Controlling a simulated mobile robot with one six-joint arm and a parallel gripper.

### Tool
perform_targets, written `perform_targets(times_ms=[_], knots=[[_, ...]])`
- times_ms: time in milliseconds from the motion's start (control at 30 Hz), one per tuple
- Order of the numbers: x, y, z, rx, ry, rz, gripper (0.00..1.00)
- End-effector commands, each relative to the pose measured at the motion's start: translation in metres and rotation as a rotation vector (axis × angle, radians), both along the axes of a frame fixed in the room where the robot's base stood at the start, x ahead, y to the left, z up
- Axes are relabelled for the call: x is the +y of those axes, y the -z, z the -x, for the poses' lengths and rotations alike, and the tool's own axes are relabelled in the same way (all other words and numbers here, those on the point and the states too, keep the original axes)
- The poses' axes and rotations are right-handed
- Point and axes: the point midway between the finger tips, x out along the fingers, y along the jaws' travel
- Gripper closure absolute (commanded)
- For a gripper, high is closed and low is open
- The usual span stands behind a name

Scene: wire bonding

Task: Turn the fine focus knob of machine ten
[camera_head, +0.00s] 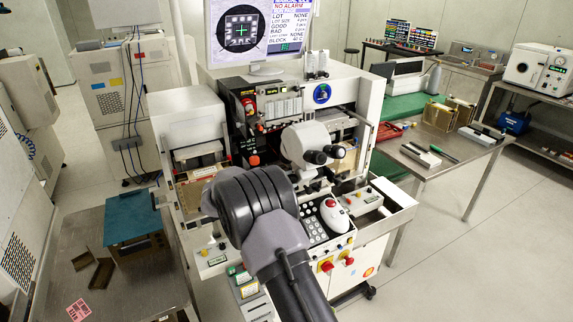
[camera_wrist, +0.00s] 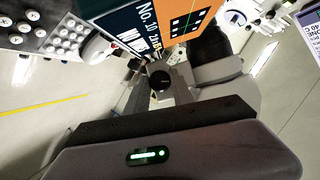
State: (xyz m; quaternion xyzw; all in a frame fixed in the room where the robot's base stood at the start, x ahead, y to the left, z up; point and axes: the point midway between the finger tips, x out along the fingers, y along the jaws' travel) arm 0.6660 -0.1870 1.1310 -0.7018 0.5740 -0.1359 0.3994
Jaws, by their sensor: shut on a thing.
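In the wrist view the two fingers of my gripper (camera_wrist: 160,72) reach forward on either side of a small dark round knob (camera_wrist: 161,83) and are shut on it. I take it to be the fine focus knob. A dark plate reading "No. 10" (camera_wrist: 147,14) and an orange panel with black squares (camera_wrist: 188,18) are just above it. In the head view machine ten (camera_head: 372,102) stands in the middle, with its white microscope head (camera_head: 303,139) and black eyepieces. My arm covers part of the machine there, and my gripper and the knob are hidden behind it.
The machine's keypad (camera_head: 313,229) and a white trackball unit with a red ball (camera_head: 336,213) lie close to the right of my arm. A monitor (camera_head: 254,71) stands on top.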

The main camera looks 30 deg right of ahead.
Motion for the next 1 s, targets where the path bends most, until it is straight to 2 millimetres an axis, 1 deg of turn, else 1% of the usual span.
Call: perform_targets(times_ms=[33, 600, 800, 1000], knots=[[0.0, -0.0092, -0.0002, 0.043, 0.001, 0.0, 1.0], [0.0, -0.0023, -0.0035, 0.567, 0.0, 0.018, 1.0], [0.0001, 0.0002, -0.0045, 0.716, 0.0, 0.022, 1.0], [0.0001, 0.0003, -0.005, 0.821, 0.0, 0.026, 1.0]])
